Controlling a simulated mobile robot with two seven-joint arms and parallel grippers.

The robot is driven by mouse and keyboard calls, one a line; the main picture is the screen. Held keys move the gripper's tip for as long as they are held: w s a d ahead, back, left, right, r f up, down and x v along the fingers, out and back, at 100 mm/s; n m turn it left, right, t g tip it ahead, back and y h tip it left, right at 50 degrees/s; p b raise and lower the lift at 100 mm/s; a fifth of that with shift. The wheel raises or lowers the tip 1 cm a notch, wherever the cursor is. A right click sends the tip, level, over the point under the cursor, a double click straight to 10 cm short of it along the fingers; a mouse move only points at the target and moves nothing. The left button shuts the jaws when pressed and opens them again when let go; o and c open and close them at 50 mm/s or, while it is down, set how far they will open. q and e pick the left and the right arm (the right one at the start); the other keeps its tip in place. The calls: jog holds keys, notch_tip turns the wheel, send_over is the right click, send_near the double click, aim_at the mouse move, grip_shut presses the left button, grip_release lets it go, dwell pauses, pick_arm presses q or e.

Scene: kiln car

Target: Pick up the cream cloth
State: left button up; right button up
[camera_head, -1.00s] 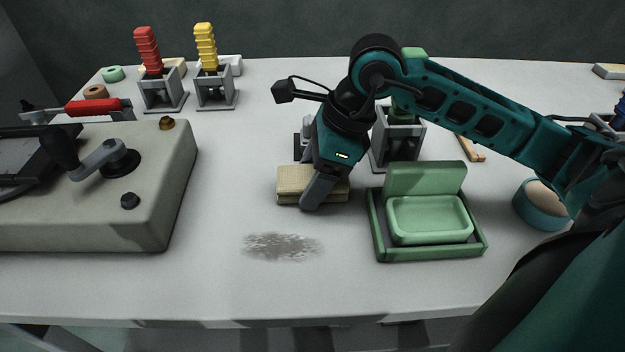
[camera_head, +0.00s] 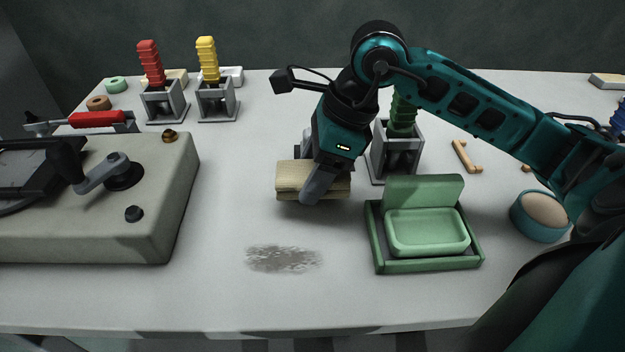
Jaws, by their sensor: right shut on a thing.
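The cream cloth (camera_head: 296,180) is a folded, block-like pad in the middle of the table. My right gripper (camera_head: 312,182) comes down over it from the right, its fingers around the cloth and shut on it. The near finger crosses the cloth's front face; the far finger is mostly hidden behind the cloth. The cloth looks slightly above the table. My left gripper is not in the head view.
A grey smudge (camera_head: 284,259) marks the table in front of the cloth. A green tray (camera_head: 376,262) holding a green dish stands to the right. A machine with a crank (camera_head: 150,225) fills the left. Red and yellow handles (camera_head: 151,62) stand in grey holders behind.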

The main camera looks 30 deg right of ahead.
notch_tip(320, 180, up, 17)
jog(key=p, duration=0.3)
jog(key=shift+f+p, duration=0.2)
jog(key=shift+p, duration=0.2)
